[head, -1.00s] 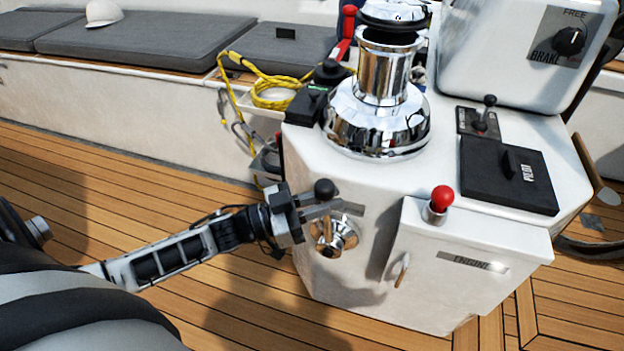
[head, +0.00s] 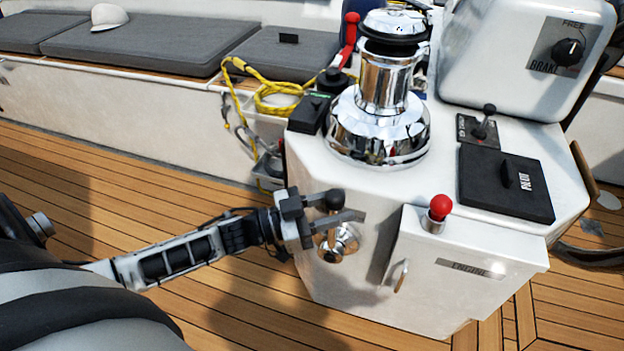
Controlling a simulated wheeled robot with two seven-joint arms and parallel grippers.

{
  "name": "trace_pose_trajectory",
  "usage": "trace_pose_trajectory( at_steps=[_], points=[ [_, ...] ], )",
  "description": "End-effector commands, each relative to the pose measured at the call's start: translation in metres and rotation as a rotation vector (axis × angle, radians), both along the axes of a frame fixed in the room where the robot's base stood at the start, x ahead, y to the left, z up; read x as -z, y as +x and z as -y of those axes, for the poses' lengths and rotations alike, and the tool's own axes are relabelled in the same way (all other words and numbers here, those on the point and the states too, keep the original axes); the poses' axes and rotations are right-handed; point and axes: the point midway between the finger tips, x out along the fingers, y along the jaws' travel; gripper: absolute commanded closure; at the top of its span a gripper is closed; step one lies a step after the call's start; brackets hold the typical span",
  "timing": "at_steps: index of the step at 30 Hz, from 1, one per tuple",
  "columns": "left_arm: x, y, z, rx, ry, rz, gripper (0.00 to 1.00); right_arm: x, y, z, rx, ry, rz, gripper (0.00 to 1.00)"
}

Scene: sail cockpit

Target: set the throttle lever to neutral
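The throttle lever has a black ball knob (head: 334,199) on a short stem. It rises from a round chrome hub (head: 341,240) on the near side of the white console. My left gripper (head: 338,209) is at the lever, its fingers apart and passing either side of it just under the knob. The fingers hide part of the stem, and I cannot tell whether they press on it. The lever stands near upright in the picture. My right gripper is not in view.
A red-knobbed lever (head: 438,209) stands on the ENGINE box (head: 470,255) to the right. A chrome winch (head: 378,115) is above, with yellow rope (head: 270,92) to its left. The PILOT panel (head: 506,183) lies at the right. Open wooden deck (head: 130,190) lies to the left.

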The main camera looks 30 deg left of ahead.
Motion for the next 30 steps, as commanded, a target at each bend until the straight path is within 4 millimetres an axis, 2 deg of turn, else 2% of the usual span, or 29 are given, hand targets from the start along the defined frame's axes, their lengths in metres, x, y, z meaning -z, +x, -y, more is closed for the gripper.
trace_pose_trajectory(
  at_steps=[5,8,21,30],
  points=[
    [0.002,-0.005,-0.004,-0.001,0.001,-0.004,0.62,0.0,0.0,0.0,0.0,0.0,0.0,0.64],
    [0.004,-0.014,-0.013,-0.001,0.002,-0.007,0.62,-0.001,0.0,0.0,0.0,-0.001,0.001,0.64],
    [0.013,-0.088,-0.082,-0.001,0.002,-0.004,0.62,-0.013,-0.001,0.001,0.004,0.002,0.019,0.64],
    [0.016,-0.114,-0.107,0.0,0.001,0.002,0.62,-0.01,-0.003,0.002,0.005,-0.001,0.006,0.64]
  ],
)
